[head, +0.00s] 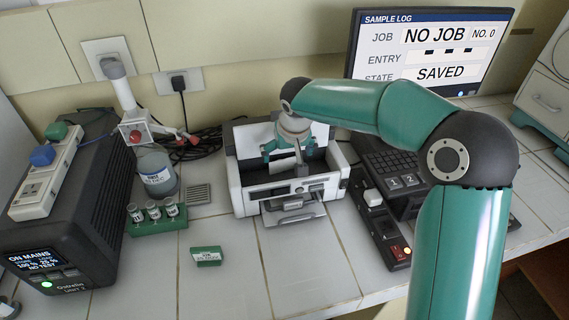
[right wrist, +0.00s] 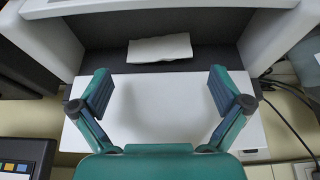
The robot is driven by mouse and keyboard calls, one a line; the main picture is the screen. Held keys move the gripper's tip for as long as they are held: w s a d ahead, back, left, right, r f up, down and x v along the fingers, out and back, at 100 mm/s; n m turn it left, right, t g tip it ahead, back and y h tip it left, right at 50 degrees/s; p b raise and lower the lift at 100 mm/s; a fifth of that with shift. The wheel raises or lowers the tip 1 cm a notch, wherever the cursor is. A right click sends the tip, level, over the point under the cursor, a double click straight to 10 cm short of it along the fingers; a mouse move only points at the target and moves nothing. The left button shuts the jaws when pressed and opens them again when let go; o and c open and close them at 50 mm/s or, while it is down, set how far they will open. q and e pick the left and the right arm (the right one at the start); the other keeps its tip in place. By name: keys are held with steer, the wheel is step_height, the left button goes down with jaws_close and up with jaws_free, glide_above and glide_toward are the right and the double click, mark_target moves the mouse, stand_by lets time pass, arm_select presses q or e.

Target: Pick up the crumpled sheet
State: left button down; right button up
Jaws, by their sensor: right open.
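The crumpled sheet (right wrist: 160,48) is a small pale, slightly creased piece in the right wrist view. It lies in the dark interior of a white and dark machine (head: 333,193), beyond my fingertips in that view. My right gripper (right wrist: 161,88) is open, with its two fingers wide apart and nothing between them. In the head view my right gripper (head: 298,155) points down over the machine's open top. The sheet cannot be told apart from the gripper there. My left gripper is not in view.
The machine's walls (right wrist: 268,30) and white panel (right wrist: 150,115) surround the gripper's space. A keypad unit (head: 395,180) stands close on the right. A vial rack (head: 160,226), a jar (head: 157,177) and a green block (head: 206,256) stand left.

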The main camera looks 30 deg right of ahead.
mark_target(285, 167)
steer(key=shift+x, duration=1.15)
steer(key=p+x, duration=0.1)
steer(key=x, duration=0.3)
steer(key=shift+s+p, duration=0.15)
steer(key=shift+p, duration=0.2)
steer(key=shift+w+d+f, duration=0.1)
steer(key=shift+w+f, duration=0.15)
steer(key=shift+f, duration=0.25)
steer(key=c, duration=0.4)
